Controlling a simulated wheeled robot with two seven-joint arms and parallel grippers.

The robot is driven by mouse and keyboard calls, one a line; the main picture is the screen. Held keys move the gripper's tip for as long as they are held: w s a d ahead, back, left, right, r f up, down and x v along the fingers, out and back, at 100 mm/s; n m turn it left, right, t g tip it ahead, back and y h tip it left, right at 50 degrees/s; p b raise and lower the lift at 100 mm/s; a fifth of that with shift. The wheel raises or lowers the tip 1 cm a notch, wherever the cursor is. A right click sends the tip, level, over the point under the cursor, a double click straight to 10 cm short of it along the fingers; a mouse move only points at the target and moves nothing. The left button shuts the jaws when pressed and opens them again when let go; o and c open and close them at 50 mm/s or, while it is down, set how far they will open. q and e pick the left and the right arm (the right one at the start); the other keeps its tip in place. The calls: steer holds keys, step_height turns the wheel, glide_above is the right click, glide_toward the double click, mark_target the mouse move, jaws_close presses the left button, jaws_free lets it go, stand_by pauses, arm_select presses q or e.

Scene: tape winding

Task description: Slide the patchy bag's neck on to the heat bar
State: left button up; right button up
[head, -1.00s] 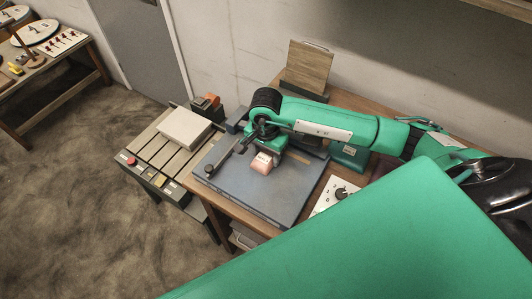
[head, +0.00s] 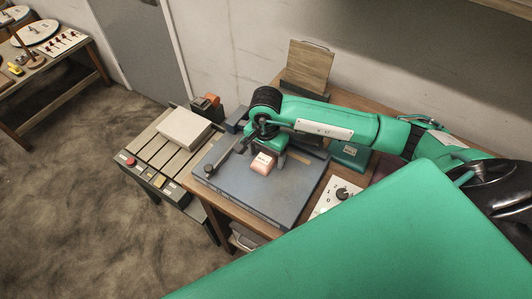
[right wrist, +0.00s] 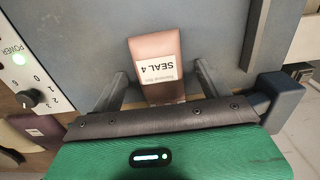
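A pink bag (head: 262,163) with a white label lies on the blue-grey plate of the sealer (head: 250,195). In the right wrist view the bag (right wrist: 157,62) shows its label "SEAL 4"; I cannot tell if its surface is patchy. My right gripper (head: 275,150) is over the bag's back end. In the right wrist view the gripper's fingers (right wrist: 162,85) stand apart, one on each side of the bag, with gaps. A dark bar (head: 228,155) runs along the plate's left side; I cannot tell if it is the heat bar. My left gripper is not in view.
A dial panel (head: 335,197) stands right of the plate. A purple labelled thing (right wrist: 35,130) lies near it in the wrist view. A slatted conveyor (head: 150,160) with a pale block (head: 184,131) is to the left. A wooden board (head: 308,65) stands behind.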

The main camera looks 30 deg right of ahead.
mark_target(266, 155)
step_height(266, 155, up, 14)
steer(key=b, duration=0.3)
steer(key=shift+b, duration=0.35)
steer(key=shift+f, duration=0.1)
stand_by(0.5)
